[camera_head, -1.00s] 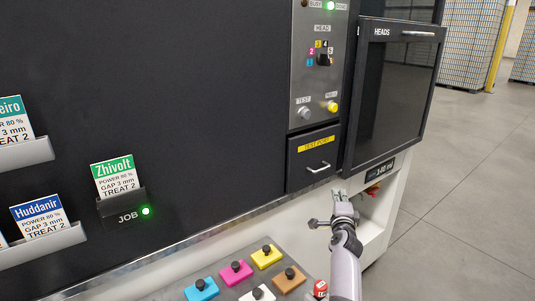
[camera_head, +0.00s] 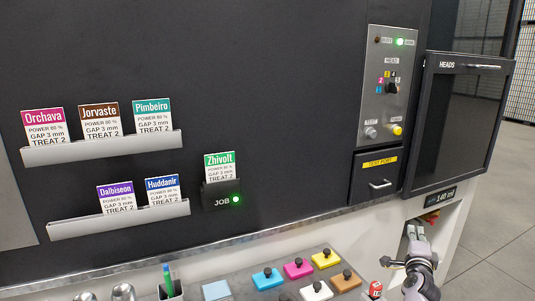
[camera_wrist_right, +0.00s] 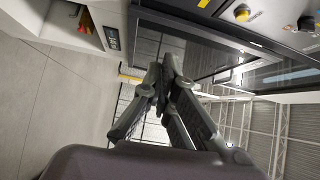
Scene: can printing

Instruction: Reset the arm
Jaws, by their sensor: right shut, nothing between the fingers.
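My right gripper (camera_head: 416,231) is at the lower right in the head view, in front of the white open recess under the heads cabinet. In the right wrist view my right gripper (camera_wrist_right: 164,72) has its fingertips together with nothing between them. My left gripper is in neither view.
The dark machine front carries a control panel (camera_head: 388,85), a test port drawer (camera_head: 377,180) and a heads cabinet (camera_head: 455,130). Several job cards stand in racks, and a Zhivolt card (camera_head: 219,166) is in the lit job slot. Grey floor (camera_head: 500,240) is free at right.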

